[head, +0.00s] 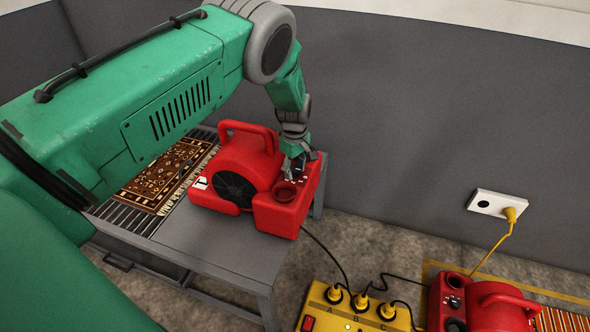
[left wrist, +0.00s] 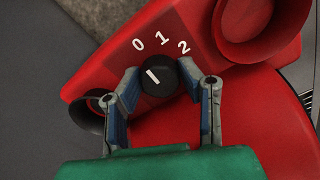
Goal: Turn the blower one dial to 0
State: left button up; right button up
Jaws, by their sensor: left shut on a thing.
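Blower one (head: 232,172) is a red blower with a top handle and a white label reading 1, standing on a grey bench. Its black dial (left wrist: 157,77) shows in the left wrist view, below the white numbers 0, 1 and 2. The dial's white mark slants up and left, toward the 0 side. My left gripper (head: 293,166) reaches down onto the blower's panel. In the left wrist view its two fingers (left wrist: 160,82) are shut on the dial, one on each side. In the head view the gripper hides the dial. My right gripper is not in view.
A second red blower (head: 500,310) stands on the floor at lower right. A yellow power box (head: 325,300) with plugs and black cables lies near it. A wall socket (head: 490,203) holds a yellow plug.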

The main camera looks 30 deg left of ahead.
aim_at(295, 168)
pick_arm(q)
jog(key=shift+w+n, duration=0.1)
jog(key=shift+n, duration=0.2)
jog(key=o, duration=1.1)
jog(key=shift+r, duration=0.15)
notch_tip(295, 168, up, 12)
jog(key=shift+f, duration=0.25)
